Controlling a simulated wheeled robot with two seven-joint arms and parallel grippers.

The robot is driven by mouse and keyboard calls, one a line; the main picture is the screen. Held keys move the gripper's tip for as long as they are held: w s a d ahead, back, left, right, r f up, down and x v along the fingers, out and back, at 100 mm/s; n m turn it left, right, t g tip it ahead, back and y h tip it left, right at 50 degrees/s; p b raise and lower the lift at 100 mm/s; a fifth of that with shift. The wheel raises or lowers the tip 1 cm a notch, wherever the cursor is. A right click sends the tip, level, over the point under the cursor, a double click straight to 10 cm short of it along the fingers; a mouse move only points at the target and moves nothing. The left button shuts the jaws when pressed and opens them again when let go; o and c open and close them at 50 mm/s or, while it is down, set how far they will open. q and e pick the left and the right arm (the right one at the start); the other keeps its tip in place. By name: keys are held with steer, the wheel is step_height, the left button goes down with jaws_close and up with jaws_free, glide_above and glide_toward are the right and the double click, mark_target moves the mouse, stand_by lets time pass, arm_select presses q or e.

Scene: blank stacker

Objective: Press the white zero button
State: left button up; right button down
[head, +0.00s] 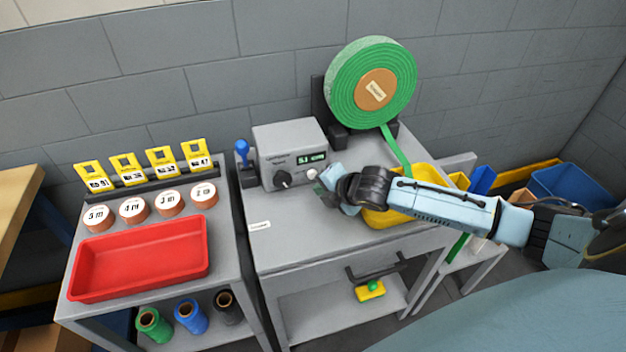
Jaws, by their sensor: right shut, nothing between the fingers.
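The white zero button (311,174) is a small round knob on the front of a grey counter box (288,137), right of a black dial (283,179) and below a lit green display (312,158). My right gripper (322,190) comes in from the right and is shut and empty. Its tip is just below and right of the button; I cannot tell whether it touches. The button stays visible beside the fingers. My left gripper is not in view.
A green tape roll (345,88) stands behind, its strip running down toward a yellow bin (385,216) under my right arm. A blue-handled tool (242,150) stands left of the box. A red tray (140,258) and labelled rolls (168,203) sit on the left table.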

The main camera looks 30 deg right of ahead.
mark_target(312, 175)
steer(key=shift+w+d+r, duration=0.1)
steer(key=shift+w+d, duration=0.05)
steer(key=shift+w, duration=0.55)
stand_by(1.4)
steer(key=shift+w, duration=0.15)
steer(key=shift+w+d, duration=0.1)
steer(key=shift+w, duration=0.15)
steer(key=shift+w, duration=0.15)
stand_by(0.5)
